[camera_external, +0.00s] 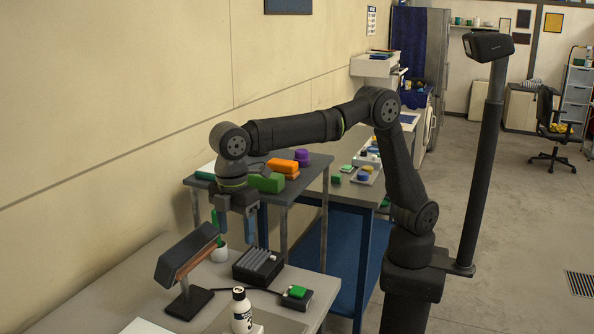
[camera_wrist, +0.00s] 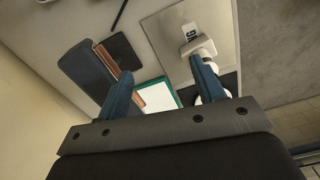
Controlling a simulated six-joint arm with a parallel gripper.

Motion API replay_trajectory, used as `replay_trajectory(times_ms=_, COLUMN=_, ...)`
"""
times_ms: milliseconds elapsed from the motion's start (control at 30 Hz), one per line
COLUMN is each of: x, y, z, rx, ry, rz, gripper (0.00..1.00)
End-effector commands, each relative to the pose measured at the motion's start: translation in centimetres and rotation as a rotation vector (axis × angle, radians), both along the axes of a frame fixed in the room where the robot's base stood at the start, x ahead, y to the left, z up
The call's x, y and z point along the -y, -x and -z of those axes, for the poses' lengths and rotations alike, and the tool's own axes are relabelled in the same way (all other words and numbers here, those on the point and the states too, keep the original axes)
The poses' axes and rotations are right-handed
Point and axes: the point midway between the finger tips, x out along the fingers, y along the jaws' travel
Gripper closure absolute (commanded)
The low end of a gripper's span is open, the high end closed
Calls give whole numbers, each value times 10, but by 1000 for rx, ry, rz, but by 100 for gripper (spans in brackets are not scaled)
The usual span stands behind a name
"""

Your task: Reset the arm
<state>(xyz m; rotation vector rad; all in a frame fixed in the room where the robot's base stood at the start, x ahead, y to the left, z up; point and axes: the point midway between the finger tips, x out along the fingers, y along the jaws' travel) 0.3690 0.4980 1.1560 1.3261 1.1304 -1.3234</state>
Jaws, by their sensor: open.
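My gripper (camera_external: 237,232) hangs from the folded arm over the near bench (camera_external: 135,284), pointing down. Its two blue fingers are apart, and nothing shows between them in the outside view. In the wrist view my gripper (camera_wrist: 160,68) also has its fingers spread, with bench things beyond them. A dark tilted head on a stand (camera_external: 187,255) is left of and below the gripper. It also shows behind the left finger in the wrist view (camera_wrist: 85,70). A pale object (camera_wrist: 199,48) is behind the right fingertip there; I cannot tell if they touch.
A second table (camera_external: 312,176) behind carries orange and green blocks. A dark post (camera_external: 482,165) stands right of my arm.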

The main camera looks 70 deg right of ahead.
Motion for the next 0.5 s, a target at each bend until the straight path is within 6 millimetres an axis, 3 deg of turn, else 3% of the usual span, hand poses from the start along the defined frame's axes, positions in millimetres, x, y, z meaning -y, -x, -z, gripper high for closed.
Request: replay_trajectory(times_ms=500, x=98, y=-20, z=34, rx=-1, ry=2, rz=-28, gripper=38)
